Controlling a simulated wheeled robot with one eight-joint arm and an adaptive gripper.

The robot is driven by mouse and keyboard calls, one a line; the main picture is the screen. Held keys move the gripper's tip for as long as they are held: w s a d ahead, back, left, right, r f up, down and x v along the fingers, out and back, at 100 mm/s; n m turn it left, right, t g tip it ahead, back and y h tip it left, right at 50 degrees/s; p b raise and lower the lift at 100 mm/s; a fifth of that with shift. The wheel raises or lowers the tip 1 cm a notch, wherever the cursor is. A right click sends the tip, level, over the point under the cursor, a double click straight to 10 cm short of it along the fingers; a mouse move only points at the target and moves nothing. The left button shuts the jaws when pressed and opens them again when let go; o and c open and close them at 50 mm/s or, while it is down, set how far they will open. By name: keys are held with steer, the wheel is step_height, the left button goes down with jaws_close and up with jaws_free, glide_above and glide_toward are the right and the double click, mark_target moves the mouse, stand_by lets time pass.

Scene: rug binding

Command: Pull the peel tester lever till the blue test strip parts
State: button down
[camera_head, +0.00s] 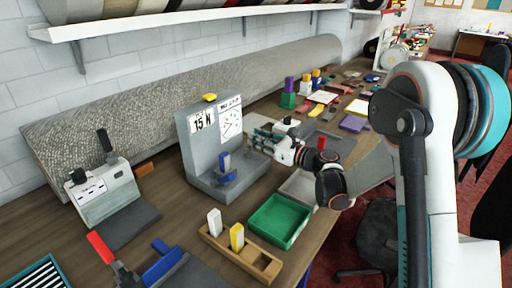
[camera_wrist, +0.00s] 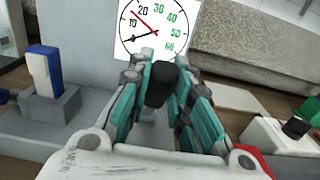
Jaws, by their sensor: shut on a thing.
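The grey peel tester (camera_head: 205,160) stands on the bench, with a "15 N" card and a round dial (camera_head: 231,122) on its face. The dial (camera_wrist: 157,30) is large in the wrist view, with a red hand between 10 and 20 and a black hand lower. The blue test strip (camera_head: 224,163) stands upright at the tester's front; in the wrist view the strip (camera_wrist: 46,66) is beside a white piece in a grey holder. I cannot tell whether it has parted. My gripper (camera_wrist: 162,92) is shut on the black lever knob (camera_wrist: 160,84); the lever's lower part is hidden.
A green tray (camera_head: 279,222) and a wooden holder (camera_head: 240,252) with white and yellow blocks stand in front of the tester. A red-handled tool (camera_head: 101,246) lies front left. A rolled rug (camera_head: 120,115) lies behind. A grey device with a black lever (camera_head: 102,190) stands left.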

steer(key=shift+s+d+f+t+y+b, duration=0.3)
steer(key=shift+d+t+y+b, duration=0.05)
steer(key=shift+t+y+b, duration=0.05)
stand_by(0.4)
steer(key=c, duration=1.4)
jaws_free()
steer(key=shift+c, duration=0.2)
steer(key=v, duration=1.2)
